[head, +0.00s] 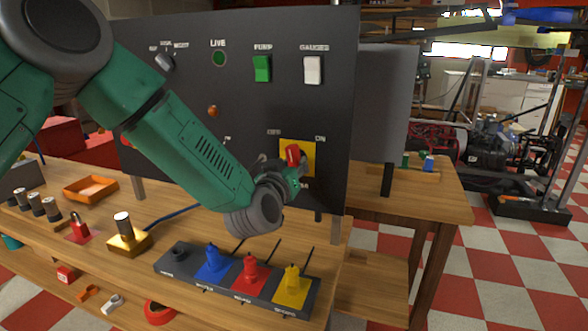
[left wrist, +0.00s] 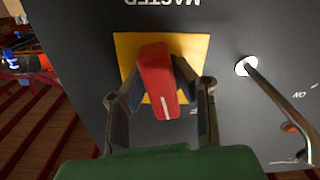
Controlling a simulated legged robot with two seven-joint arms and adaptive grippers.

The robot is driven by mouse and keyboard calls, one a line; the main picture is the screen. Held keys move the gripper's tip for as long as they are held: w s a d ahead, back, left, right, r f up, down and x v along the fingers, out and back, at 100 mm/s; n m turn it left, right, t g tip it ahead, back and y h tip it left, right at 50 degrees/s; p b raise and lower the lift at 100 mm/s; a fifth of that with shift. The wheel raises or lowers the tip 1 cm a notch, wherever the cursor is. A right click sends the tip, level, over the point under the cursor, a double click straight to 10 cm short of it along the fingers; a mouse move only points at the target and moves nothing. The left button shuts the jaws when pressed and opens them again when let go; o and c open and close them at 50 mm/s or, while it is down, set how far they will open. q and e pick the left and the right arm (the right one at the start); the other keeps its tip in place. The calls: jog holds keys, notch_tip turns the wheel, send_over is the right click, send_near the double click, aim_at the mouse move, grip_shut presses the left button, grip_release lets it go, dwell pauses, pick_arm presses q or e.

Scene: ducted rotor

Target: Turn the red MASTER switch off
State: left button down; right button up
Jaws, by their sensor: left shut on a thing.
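The red MASTER switch (head: 292,152) sits on a yellow plate (head: 311,153) low on the right of the dark upright panel, with an OFF label at its upper left and an ON label at its upper right. My left gripper (head: 290,172) is at the switch, and part of it hides the plate's lower left. In the left wrist view, the red handle (left wrist: 155,78) stands between the two fingers (left wrist: 158,92), which are shut on it. A white mark shows on the handle's lower end there, and the MASTER label is upside down. My right gripper is out of view.
The panel (head: 335,115) also carries a green PUMP switch (head: 262,69), a white GAUGES switch (head: 313,70) and a green LIVE lamp (head: 218,59). In the left wrist view, a metal lever (left wrist: 275,95) stands close to the right finger.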

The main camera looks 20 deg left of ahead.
pick_arm(q)
jog(key=n+b, duration=0.1)
jog(key=n, duration=0.2)
jog(key=r+n+b, duration=0.1)
jog(key=n, duration=0.2)
jog(key=shift+w, duration=0.1)
jog(key=shift+n, duration=0.4)
jog(key=c, duration=1.3)
grip_release()
jog(key=shift+a+f, duration=0.1)
jog(key=shift+f, duration=0.1)
jog(key=shift+f, duration=0.1)
jog(key=shift+s, duration=0.25)
jog(key=s, duration=1.1)
jog(key=shift+s+a, duration=0.25)
jog(key=shift+s, duration=0.05)
